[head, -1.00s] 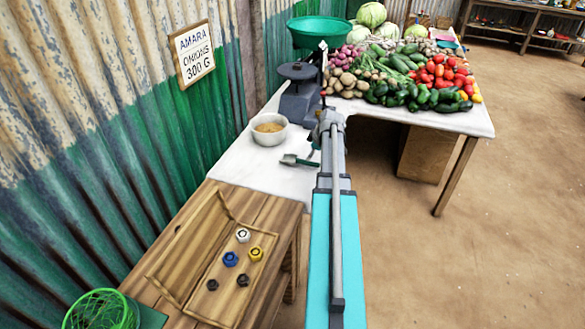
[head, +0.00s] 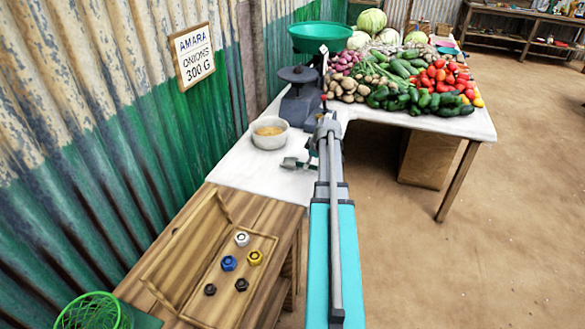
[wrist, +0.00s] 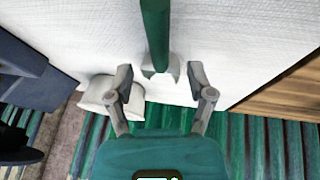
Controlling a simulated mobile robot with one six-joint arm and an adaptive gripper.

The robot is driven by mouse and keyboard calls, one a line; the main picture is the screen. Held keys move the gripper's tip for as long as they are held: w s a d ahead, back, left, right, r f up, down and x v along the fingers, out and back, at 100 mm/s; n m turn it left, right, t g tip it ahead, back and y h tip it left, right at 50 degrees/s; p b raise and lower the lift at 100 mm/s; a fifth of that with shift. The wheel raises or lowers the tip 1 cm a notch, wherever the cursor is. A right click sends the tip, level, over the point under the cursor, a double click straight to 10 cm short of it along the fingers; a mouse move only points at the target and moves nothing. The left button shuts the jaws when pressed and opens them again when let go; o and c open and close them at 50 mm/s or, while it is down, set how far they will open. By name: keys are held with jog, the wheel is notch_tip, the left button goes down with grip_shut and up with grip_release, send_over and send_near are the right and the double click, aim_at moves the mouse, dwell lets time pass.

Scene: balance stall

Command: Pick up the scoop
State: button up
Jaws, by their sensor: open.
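The scoop shows in the wrist view as a green handle (wrist: 155,35) running down from the top edge to a pale grey end. That end lies between and just ahead of the fingertips of my gripper (wrist: 162,85). The two fingers stand apart, one on each side, with visible gaps to the scoop. My gripper is open and holds nothing. In the head view the grey scoop (head: 290,162) lies on the white counter (head: 250,175), with my arm and gripper low over its right side, partly hiding it.
A pale bowl (head: 270,133) with tan contents stands just behind the scoop. The scale (head: 297,100) with its green pan (head: 320,37) is beyond it. Vegetables fill the far table. A wooden tray (head: 175,250) with several nuts is nearer.

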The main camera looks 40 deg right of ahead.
aim_at(302, 166)
jog(key=shift+w+b+x, duration=0.2)
jog(key=shift+b+x, duration=1.8)
jog(key=shift+x, duration=0.5)
jog(key=shift+a+r, duration=0.1)
grip_shut()
